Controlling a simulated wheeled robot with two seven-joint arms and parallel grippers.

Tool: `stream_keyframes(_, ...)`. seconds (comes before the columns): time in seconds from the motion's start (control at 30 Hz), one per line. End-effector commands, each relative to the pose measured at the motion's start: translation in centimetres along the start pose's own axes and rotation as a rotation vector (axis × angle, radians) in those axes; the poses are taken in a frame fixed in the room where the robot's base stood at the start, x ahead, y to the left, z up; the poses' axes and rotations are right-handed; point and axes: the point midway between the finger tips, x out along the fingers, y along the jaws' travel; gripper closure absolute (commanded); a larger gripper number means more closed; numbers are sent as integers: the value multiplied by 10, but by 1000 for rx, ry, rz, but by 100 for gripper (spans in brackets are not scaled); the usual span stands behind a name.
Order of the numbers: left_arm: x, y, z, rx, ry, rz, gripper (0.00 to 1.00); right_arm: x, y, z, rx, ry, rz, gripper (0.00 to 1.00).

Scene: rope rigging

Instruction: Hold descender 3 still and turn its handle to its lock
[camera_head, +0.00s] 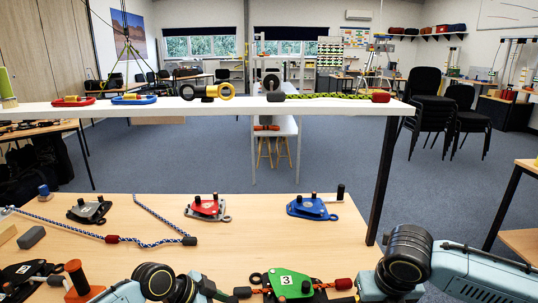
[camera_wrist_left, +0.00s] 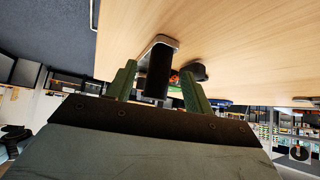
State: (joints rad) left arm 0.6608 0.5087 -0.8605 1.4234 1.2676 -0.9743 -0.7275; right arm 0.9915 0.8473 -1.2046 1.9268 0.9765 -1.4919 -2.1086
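Descender 3 (camera_head: 287,281) is a green plate marked 3 with black posts, at the front edge of the table in the head view; its lower part is cut off. An orange-red rope (camera_head: 325,286) runs by it, with a red end piece (camera_head: 343,284). My left gripper (camera_wrist_left: 158,82) has its green fingers apart, with an upright black cylinder (camera_wrist_left: 158,72) between them; a gap shows beside it. I cannot tell whether this cylinder is the descender's handle. My right wrist (camera_head: 370,286) is right of the descender; its fingers cannot be made out.
Black (camera_head: 89,211), red (camera_head: 207,208) and blue (camera_head: 312,208) descenders lie farther back on the table. A blue-white rope (camera_head: 75,230) lies at left. A white shelf (camera_head: 240,106) crosses behind. The table's middle is fairly clear.

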Motion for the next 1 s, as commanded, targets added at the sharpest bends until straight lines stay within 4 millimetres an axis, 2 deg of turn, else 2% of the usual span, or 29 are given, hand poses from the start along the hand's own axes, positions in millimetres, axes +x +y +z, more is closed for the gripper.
stream_keyframes(0.27, -4, 0, -2, 1, 3, 0, 48, -3, 0, 1, 0, 0, 0, 100)
stream_keyframes(1.0, -49, 0, -3, 1, 4, -1, 48, -36, 0, 9, 0, 0, 0, 100)
